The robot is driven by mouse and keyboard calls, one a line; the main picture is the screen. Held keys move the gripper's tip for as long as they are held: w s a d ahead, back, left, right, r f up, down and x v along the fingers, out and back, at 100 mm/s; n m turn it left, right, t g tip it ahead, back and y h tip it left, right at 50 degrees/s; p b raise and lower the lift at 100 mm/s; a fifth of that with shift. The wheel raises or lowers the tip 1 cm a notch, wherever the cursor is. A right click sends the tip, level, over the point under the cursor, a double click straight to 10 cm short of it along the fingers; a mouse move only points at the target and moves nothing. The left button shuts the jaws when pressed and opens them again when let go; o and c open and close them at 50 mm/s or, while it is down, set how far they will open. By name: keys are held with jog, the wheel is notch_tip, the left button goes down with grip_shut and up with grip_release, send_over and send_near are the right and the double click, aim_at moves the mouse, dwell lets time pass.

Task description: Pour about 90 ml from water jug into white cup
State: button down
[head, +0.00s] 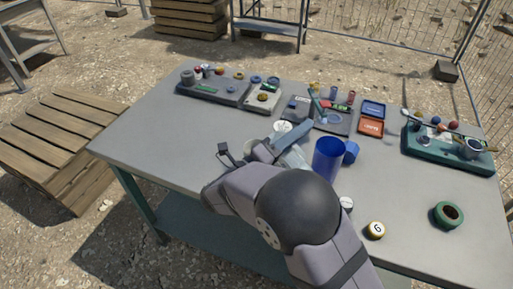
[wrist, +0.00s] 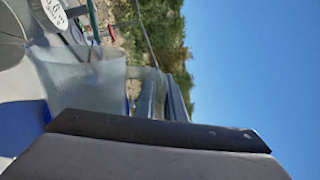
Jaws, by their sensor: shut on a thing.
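My gripper (head: 262,150) is over the middle of the table, largely hidden by my own wrist in the head view. A translucent, pale container, apparently the water jug (head: 295,158), is at the jaws, and my gripper is shut on it. It also shows in the wrist view (wrist: 85,82), where the picture is rolled far over. Its water level and any stream cannot be made out. A round white thing with dark marks (head: 283,127) lies just beyond the gripper; it also shows in the wrist view (wrist: 55,13). I cannot clearly identify the white cup.
A blue cylindrical vessel (head: 328,160) stands close right of the jug, with a smaller blue piece (head: 351,152) beside it. A numbered ball (head: 376,230) and green ring (head: 448,215) lie right. Filled trays line the back. The table's left part (head: 150,140) is clear.

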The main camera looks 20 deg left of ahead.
jog(key=d+f+m+b, duration=0.1)
jog(key=m+b, duration=0.1)
jog(key=b, duration=0.3)
jog(key=s+d+f+m+b, duration=0.1)
jog(key=f+b, duration=0.1)
jog(key=b, duration=0.3)
jog(key=d+f+m+b, duration=0.1)
jog(key=m+b, duration=0.1)
jog(key=b, duration=0.3)
jog(key=shift+s+f+m+g+h, duration=0.2)
jog(key=shift+f+m+g+h, duration=0.1)
jog(key=shift+g+h, duration=0.1)
jog(key=shift+r, duration=0.15)
jog(key=shift+b, duration=0.35)
